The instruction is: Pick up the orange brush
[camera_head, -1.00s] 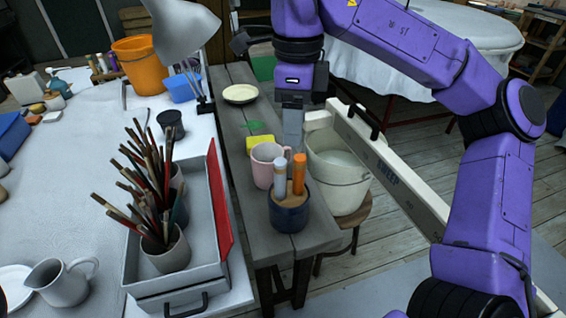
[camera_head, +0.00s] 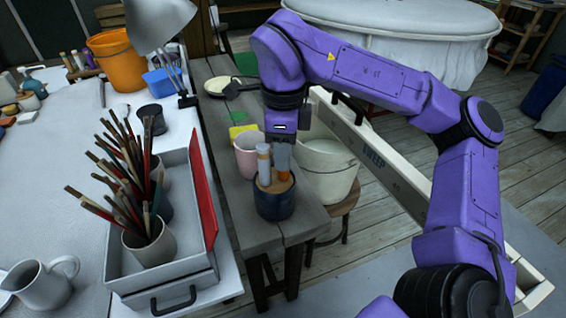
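The orange brush (camera_head: 284,176) stands in a dark blue cup (camera_head: 274,204) on the narrow grey wooden bench. Only a small orange part near the cup's mouth shows. The fingers of my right gripper (camera_head: 280,155) come down from above at the brush's upper part and hide it. I cannot tell whether they are closed on it. A second brush with a pale, blue-grey handle (camera_head: 264,160) stands just left of the fingers in the same cup. My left gripper is not in view.
A pink mug (camera_head: 246,160) stands just behind the cup. A white bucket (camera_head: 328,170) is close on the right. A grey box (camera_head: 165,275) with pots of brushes and a red lid (camera_head: 202,195) lies left. The bench front is clear.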

